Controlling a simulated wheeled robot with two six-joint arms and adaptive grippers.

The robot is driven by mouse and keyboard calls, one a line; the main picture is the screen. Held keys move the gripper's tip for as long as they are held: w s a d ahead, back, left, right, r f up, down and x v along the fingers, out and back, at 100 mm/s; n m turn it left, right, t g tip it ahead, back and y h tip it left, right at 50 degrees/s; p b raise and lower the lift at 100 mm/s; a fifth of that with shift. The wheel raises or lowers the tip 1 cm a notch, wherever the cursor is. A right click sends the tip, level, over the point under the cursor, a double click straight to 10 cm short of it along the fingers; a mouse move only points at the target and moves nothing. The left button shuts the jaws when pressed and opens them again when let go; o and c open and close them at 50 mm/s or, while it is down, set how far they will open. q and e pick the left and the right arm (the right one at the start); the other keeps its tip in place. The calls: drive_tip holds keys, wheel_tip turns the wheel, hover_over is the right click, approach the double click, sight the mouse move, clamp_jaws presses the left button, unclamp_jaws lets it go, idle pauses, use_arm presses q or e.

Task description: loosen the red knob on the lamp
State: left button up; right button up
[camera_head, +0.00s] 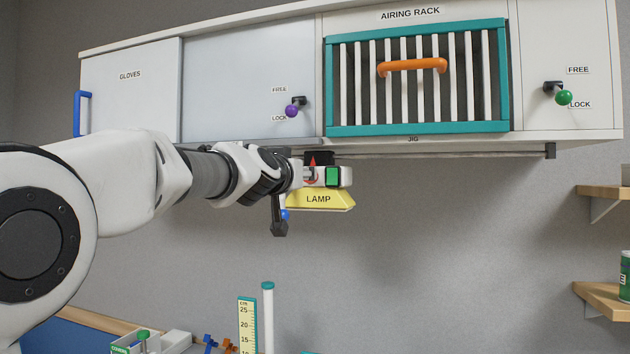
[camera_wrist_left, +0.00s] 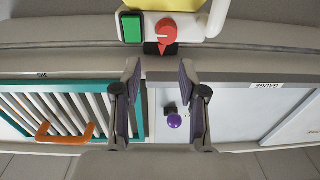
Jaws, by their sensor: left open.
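The lamp (camera_head: 318,199) has a yellow shade and a white body with a green square, under the wall cabinet. Its red knob (camera_head: 312,163) shows only as a small piece in the head view, partly hidden by my left gripper (camera_head: 285,190). In the left wrist view the red knob (camera_wrist_left: 166,31) shows clearly beside the green square (camera_wrist_left: 132,28), with its pointed end towards my gripper. My left gripper (camera_wrist_left: 160,70) is open and empty. The knob lies beyond its fingertips, lined up with the gap between them, apart from them. My right gripper is not in view.
The cabinet has a teal airing rack with an orange handle (camera_head: 412,66), a purple knob (camera_head: 292,110) and a green knob (camera_head: 564,97). A rail (camera_head: 450,154) runs under the cabinet. Wooden shelves (camera_head: 606,192) are at the right. A ruler (camera_head: 247,325) stands below.

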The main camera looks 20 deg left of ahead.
use_arm(q)
drive_tip(key=w+p, duration=0.4)
drive_tip(key=w, duration=0.4)
drive_tip(key=shift+w+a+f, duration=0.35)
drive_tip(key=shift+a+f, duration=0.05)
drive_tip(key=shift+f, duration=0.05)
drive_tip(key=shift+a, duration=0.1)
drive_tip(key=shift+c, duration=0.6)
drive_tip(key=shift+w+f, duration=0.1)
drive_tip(key=shift+w, duration=0.05)
clamp_jaws()
